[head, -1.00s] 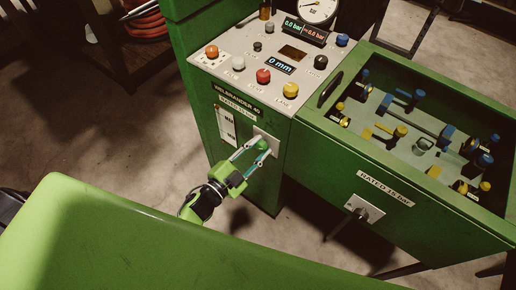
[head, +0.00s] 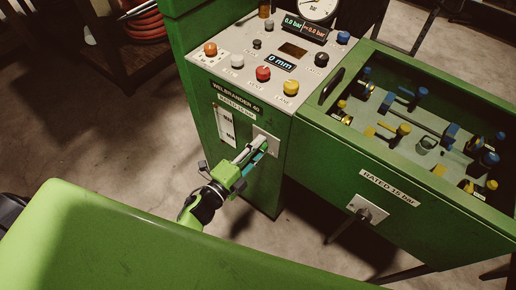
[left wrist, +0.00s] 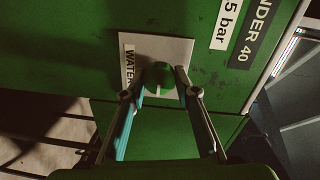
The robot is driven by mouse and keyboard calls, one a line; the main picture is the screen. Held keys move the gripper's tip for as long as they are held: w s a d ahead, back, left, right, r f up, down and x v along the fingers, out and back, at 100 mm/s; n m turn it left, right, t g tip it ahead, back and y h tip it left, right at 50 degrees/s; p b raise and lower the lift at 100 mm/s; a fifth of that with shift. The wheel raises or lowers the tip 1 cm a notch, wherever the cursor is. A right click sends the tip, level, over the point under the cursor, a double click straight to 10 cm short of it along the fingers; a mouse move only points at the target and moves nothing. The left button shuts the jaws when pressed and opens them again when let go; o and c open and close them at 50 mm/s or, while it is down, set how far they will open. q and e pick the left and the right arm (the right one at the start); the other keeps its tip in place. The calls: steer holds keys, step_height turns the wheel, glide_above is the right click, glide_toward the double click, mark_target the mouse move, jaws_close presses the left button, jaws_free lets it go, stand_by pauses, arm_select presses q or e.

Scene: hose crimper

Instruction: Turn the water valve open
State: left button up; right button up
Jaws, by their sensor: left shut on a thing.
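The water valve is a green knob (left wrist: 160,78) on a pale plate (left wrist: 172,50) marked WATER, on the front of the green machine cabinet. My left gripper (left wrist: 163,84) is shut on the knob, one finger on each side of it, in the left wrist view. A pale line shows on the knob's face. In the head view the left gripper (head: 262,147) reaches the plate from the lower left, and its fingers largely cover the knob. My right gripper is not in view.
The sloped control panel (head: 222,60) with several coloured buttons sits above the valve. A green tank (head: 318,145) with fittings inside joins the cabinet on the right, with a black-handled valve (head: 372,214) on its front. Open floor (head: 120,150) lies left.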

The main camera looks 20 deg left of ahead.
arm_select(q)
steer(key=shift+f, duration=0.1)
stand_by(0.4)
steer(key=o, duration=1.1)
steer(key=v, duration=1.2)
steer(key=s+a+f+n+g+y, duration=0.25)
steer(key=s+f+n, duration=0.2)
steer(key=f, duration=0.85)
steer(key=s+a+f+n+g+y, duration=0.1)
steer(key=s+f+n+g+y, duration=0.25)
steer(key=f, duration=0.95)
steer(key=s+f+n+g, duration=0.4)
steer(key=s+f, duration=0.4)
steer(key=s, duration=0.4)
steer(key=s+a+f+n+g, duration=0.1)
steer(key=s+f+n+g, duration=0.4)
steer(key=s+f, duration=0.4)
steer(key=s, duration=0.3)
steer(key=shift+f+n, duration=0.25)
steer(key=shift+n, duration=0.15)
